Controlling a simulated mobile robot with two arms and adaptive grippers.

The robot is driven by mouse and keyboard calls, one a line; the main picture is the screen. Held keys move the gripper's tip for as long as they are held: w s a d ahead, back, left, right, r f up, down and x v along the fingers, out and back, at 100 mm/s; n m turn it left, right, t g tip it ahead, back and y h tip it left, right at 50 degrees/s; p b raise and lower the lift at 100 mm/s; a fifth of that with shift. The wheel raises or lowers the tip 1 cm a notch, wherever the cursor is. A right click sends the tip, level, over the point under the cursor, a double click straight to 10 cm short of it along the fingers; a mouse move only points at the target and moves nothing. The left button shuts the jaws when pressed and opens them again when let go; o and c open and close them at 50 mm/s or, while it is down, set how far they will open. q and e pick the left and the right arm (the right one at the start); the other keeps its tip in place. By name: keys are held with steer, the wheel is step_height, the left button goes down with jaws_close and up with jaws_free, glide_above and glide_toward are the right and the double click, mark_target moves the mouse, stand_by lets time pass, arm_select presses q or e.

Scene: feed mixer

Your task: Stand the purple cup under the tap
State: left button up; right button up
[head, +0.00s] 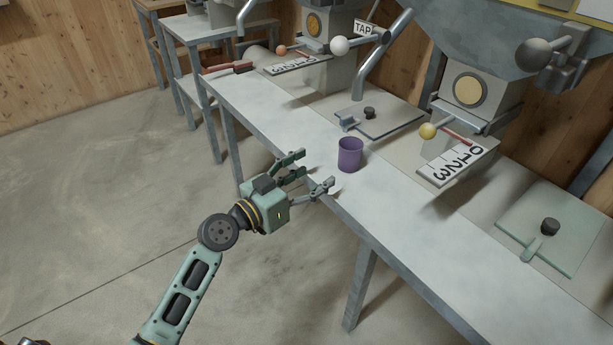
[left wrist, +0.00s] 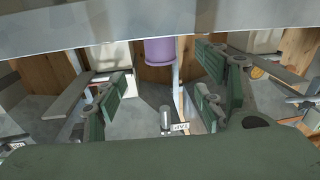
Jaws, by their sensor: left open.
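The purple cup (head: 349,156) stands upright on the light bench top (head: 270,125), near its front edge. In the left wrist view the purple cup (left wrist: 160,51) shows upside down at top centre, between and beyond the fingers. My left gripper (head: 317,168) is open and empty at the bench's front edge, pointing toward the cup and apart from it. A sign reading TAP (head: 365,28) is at the back, beside a slanted grey pipe (head: 384,46); it also shows in the left wrist view (left wrist: 180,127). My right gripper is not in view.
Behind the cup lies a grey plate with a black knob (head: 369,112). To the right are a yellow-knobbed lever (head: 428,131), a numbered scale (head: 452,163) and a greenish plate (head: 550,240). A red-handled lever (head: 228,68) is at the left. Bench around the cup is clear.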

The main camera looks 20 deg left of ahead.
arm_select(q)
steer(key=s+d+f+g+y, duration=0.1)
steer(key=s+f+g+y, duration=0.15)
steer(key=s+f, duration=0.55)
steer(key=s+d+f+g+y, duration=0.1)
steer(key=s+f+g, duration=0.25)
steer(key=f, duration=0.85)
steer(key=s+a+f+n+g+y, duration=0.2)
steer(key=s+a+f+g+y, duration=0.1)
steer(key=s+f, duration=0.4)
steer(key=s+a+f+n+g+y, duration=0.1)
steer(key=s+a+f+g+y, duration=0.2)
steer(key=s+f, duration=0.4)
steer(key=s+a, duration=0.1)
steer(key=s, duration=0.6)
steer(key=shift+a+f+n, duration=0.2)
steer(key=shift+f+n, duration=0.15)
steer(key=shift+n, duration=0.05)
